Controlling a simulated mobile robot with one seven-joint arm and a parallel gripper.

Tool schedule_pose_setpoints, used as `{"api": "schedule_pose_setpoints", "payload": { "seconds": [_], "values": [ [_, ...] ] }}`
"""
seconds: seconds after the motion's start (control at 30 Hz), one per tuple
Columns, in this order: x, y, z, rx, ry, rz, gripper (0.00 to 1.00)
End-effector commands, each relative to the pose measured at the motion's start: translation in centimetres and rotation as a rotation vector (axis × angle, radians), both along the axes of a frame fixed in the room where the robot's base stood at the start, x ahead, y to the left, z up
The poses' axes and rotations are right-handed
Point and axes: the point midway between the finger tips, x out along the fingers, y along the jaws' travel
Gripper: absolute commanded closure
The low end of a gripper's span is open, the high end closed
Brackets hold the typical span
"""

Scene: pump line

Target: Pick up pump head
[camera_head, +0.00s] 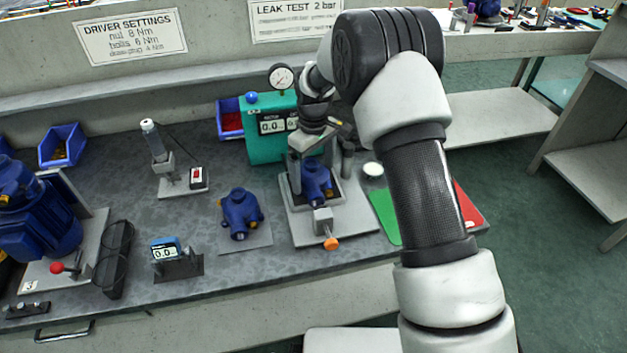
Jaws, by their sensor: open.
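Two blue cast pump parts that look like pump heads are in the head view. One pump head (317,183) sits in a grey clamping fixture (352,218) with an orange-knobbed clamp at its front. The other blue part (241,213) stands on a thin grey plate, to the left of the fixture. My gripper (318,165) points down over the pump head in the fixture and is open. Its fingers are partly lost against the fixture's grey posts, so I cannot tell whether they touch the part. My gripper hides the top of that pump head.
A teal leak tester (262,150) with a gauge stands behind the fixture. Green (384,216) and red (467,207) pads lie to the right, partly behind my arm. A driver stand (170,185), a small display (166,252) and a blue motor (35,222) stand to the left.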

Motion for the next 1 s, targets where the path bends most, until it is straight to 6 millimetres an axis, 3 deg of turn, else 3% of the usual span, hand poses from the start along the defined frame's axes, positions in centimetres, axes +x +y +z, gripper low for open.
{"api": "schedule_pose_setpoints", "payload": {
  "seconds": [0.07,0.37,0.63,0.67,1.0],
  "values": [
    [0.0,0.0,0.0,0.0,0.0,0.0,0.07],
    [0.0,0.0,0.1,0.0,0.0,0.001,0.57],
    [0.1,0.0,0.6,0.0,-0.004,0.002,0.58],
    [0.2,0.0,0.8,0.001,-0.005,0.002,0.62],
    [0.1,0.1,7.0,0.002,-0.006,0.001,0.62]
  ]
}}
